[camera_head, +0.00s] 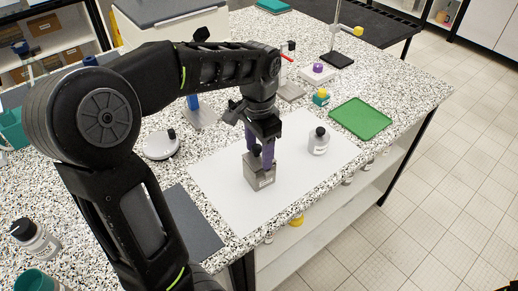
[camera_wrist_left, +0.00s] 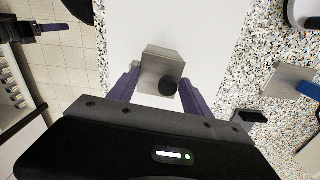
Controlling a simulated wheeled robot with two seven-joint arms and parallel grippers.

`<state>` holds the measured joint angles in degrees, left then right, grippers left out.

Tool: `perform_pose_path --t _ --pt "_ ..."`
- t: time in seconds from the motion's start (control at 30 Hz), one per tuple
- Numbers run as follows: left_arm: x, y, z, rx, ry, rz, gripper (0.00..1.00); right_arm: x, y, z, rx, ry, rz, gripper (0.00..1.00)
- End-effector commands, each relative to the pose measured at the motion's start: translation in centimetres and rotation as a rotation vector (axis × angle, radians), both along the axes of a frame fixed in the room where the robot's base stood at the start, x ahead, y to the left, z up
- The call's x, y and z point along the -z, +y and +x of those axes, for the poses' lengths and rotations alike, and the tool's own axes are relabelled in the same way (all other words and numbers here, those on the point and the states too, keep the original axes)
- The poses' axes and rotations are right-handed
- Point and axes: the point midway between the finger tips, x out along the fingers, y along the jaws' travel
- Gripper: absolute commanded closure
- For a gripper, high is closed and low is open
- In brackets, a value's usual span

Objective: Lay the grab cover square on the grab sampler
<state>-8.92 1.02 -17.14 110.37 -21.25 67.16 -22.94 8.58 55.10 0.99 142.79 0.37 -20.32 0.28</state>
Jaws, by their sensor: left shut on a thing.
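A grey metal box that looks like the grab sampler (camera_head: 262,182) stands on the white mat, a label on its front. My left gripper (camera_head: 262,158) points down at its top, its purple fingers close together. In the left wrist view, a grey metal top with a black knob (camera_wrist_left: 168,86) shows between the purple fingers; I take this to be the grab cover (camera_wrist_left: 158,62). The left gripper is shut on the cover. Cover and box overlap in both views, so I cannot tell whether the cover sits square. My right gripper (camera_wrist_left: 28,30) shows at the wrist view's upper left, away from the box.
A green tray (camera_head: 361,119) lies farther right. A white round device (camera_head: 161,145) and a blue-topped stand (camera_head: 198,115) are behind left. The mat's front is clear.

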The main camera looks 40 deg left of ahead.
Motion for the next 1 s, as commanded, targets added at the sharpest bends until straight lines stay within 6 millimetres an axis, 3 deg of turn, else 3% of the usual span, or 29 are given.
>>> perform_pose_path --t 0.77,0.8,1.0 --pt "0.64 -0.02 -0.07 0.0 0.003 0.0 0.83 0.27 -0.01 0.01 0.0 0.0 0.0 0.29" --pt "0.66 -0.03 -0.08 0.0 0.003 0.0 0.42 0.28 0.0 0.01 0.0 0.0 0.0 0.29" --pt "0.74 -0.02 -0.13 0.0 0.005 0.0 0.25 0.3 -0.01 0.01 0.0 0.0 0.0 0.29"
